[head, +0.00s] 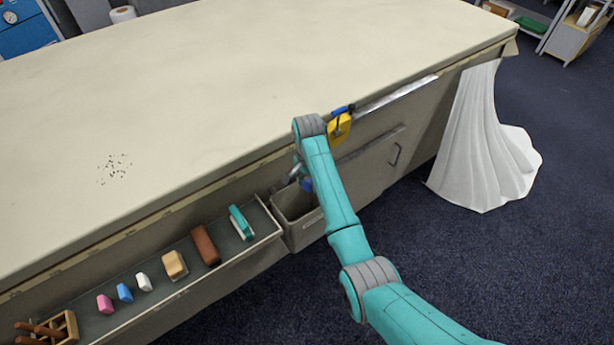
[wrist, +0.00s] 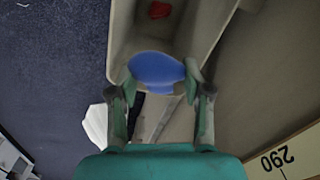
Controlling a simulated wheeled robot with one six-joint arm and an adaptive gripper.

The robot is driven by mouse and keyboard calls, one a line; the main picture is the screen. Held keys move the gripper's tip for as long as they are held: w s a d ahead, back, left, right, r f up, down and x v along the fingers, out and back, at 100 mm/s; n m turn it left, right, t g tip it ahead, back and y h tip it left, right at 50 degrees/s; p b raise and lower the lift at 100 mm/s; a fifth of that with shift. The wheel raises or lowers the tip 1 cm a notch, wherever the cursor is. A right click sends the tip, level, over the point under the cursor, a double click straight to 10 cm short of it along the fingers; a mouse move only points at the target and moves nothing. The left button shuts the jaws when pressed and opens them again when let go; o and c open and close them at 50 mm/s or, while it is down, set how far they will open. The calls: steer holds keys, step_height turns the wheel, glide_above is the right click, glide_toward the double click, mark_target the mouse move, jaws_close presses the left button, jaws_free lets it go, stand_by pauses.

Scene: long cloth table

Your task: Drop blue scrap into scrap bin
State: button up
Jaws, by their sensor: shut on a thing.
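The blue scrap (wrist: 157,70) is a rounded piece between the fingertips of my gripper (wrist: 160,80) in the wrist view. My gripper is shut on it. The scrap bin (wrist: 122,32) is a grey-beige box whose opening lies beyond the scrap, with a red piece (wrist: 159,10) inside. In the head view the bin (head: 299,228) hangs at the table's front side. My gripper (head: 302,178) is at the bin's opening, mostly hidden by my arm, and a bit of the blue scrap (head: 306,185) shows there. I cannot tell how high the scrap is above the rim.
A tray (head: 155,290) left of the bin holds several small blocks and a teal item (head: 241,222). A yellow tool (head: 339,128) and a metal strip (head: 395,95) are at the table edge. White cloth (head: 483,150) hangs at right. The tabletop (head: 200,100) is mostly clear, with dark specks.

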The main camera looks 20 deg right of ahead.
mark_target(308, 189)
steer(key=shift+f, duration=2.05)
steer(key=o, duration=0.9)
steer(key=shift+r, duration=0.1)
step_height(308, 189, up, 12)
steer(key=shift+f, duration=0.1)
steer(key=shift+s, duration=0.15)
